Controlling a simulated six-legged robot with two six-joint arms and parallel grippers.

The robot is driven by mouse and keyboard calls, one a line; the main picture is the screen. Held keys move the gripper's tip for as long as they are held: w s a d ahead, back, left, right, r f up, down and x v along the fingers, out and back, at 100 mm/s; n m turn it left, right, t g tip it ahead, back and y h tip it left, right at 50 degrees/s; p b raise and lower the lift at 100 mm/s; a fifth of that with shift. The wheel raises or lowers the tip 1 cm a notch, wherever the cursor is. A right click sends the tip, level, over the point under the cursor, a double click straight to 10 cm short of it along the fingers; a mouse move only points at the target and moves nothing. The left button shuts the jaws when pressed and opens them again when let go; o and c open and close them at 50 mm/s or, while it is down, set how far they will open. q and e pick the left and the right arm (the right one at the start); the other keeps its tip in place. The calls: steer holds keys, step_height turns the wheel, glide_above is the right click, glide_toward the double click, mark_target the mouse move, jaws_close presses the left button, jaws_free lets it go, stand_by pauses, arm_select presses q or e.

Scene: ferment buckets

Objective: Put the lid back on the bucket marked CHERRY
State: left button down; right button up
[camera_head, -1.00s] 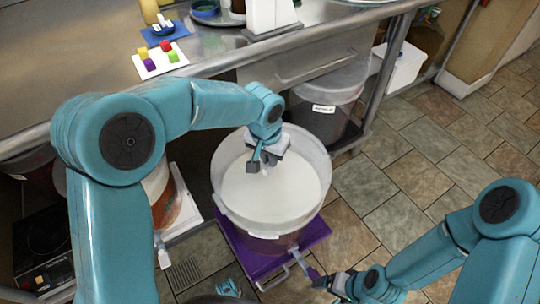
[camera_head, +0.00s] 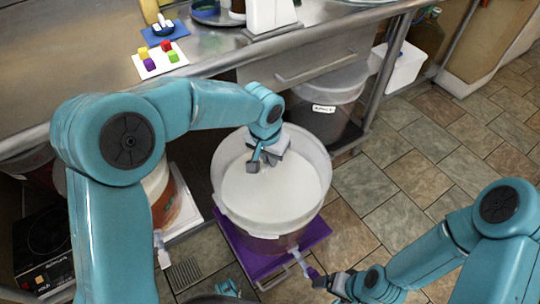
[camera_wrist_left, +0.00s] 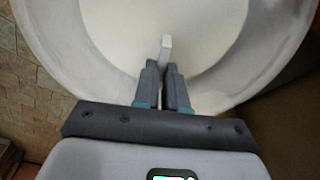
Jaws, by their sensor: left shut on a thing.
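A large translucent white bucket (camera_head: 226,216) stands on a purple base (camera_head: 318,232) on the floor. No CHERRY marking is readable on it. A pale round surface (camera_head: 285,193) shows inside its rim; I cannot tell whether it is the lid or the contents. My left gripper (camera_head: 264,162) is over the bucket, shut on a small white piece (camera_wrist_left: 166,44) that sticks out past its fingertips in the left wrist view. I cannot tell whether this piece belongs to a lid. My right gripper (camera_head: 322,281) is low, beside the spout; its jaws are unclear.
A lidded bucket (camera_head: 318,122) with a small label stands under the steel table (camera_head: 90,60). A bucket with orange colour (camera_head: 163,208) stands at left on a white base. A white container (camera_head: 398,68) is at the back right. Tiled floor at right is clear.

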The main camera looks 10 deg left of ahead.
arm_select(q)
steer(key=shift+f, duration=0.1)
stand_by(0.7)
steer(key=c, duration=0.6)
jaws_free()
steer(key=shift+c, duration=0.2)
steer(key=shift+r+p, duration=2.75)
steer(key=shift+r, duration=0.8)
jaws_close()
